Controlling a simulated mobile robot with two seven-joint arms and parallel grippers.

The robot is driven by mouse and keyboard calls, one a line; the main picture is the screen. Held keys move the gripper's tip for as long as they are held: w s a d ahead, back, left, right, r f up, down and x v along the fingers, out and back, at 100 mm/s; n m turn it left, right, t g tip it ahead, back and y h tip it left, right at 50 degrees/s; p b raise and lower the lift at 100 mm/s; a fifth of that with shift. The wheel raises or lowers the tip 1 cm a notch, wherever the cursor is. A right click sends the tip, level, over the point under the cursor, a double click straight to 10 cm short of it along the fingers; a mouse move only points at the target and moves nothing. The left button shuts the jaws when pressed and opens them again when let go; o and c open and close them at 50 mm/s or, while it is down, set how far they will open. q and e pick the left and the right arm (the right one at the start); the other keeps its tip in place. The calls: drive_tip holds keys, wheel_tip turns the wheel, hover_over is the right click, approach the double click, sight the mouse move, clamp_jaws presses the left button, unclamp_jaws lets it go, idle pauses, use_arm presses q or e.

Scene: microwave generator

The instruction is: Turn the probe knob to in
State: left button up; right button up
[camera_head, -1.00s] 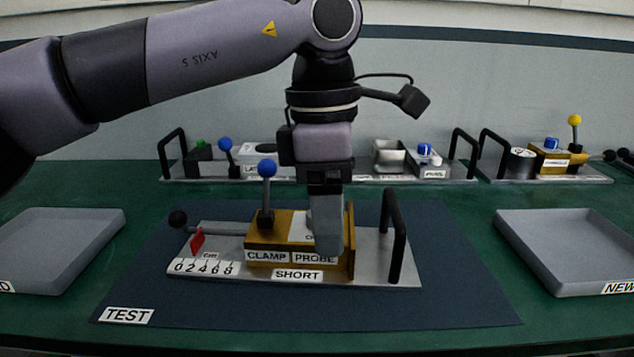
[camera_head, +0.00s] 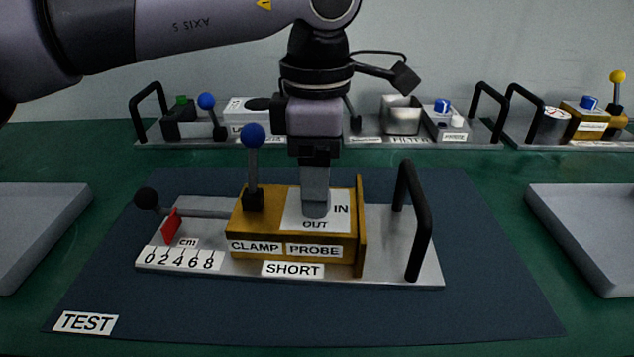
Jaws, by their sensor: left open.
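The brass-coloured block (camera_head: 237,222) stands on a silver base plate (camera_head: 405,269) and has CLAMP and PROBE labels on its front. A white plate (camera_head: 293,222) marked IN and OUT lies on top of its PROBE side. My left gripper (camera_head: 316,208) points straight down over this plate, its fingers beside the IN and OUT words. It is open, though the fingers overlap in this view. The probe knob is hidden behind or between the fingers; I cannot tell whether they touch it. My right gripper is out of view.
A blue-balled clamp lever (camera_head: 253,150) stands upright just left of the gripper. A black handle (camera_head: 415,222) rises at the right. A black-tipped rod with a red pointer (camera_head: 171,227) is at left. Grey trays (camera_head: 30,225) (camera_head: 600,235) flank the mat; more modules stand behind.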

use_arm(q)
drive_tip(key=shift+f, duration=0.5)
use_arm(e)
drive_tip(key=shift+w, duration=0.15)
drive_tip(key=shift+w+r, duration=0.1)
use_arm(q)
drive_tip(key=c, duration=1)
drive_tip(key=shift+c, duration=0.2)
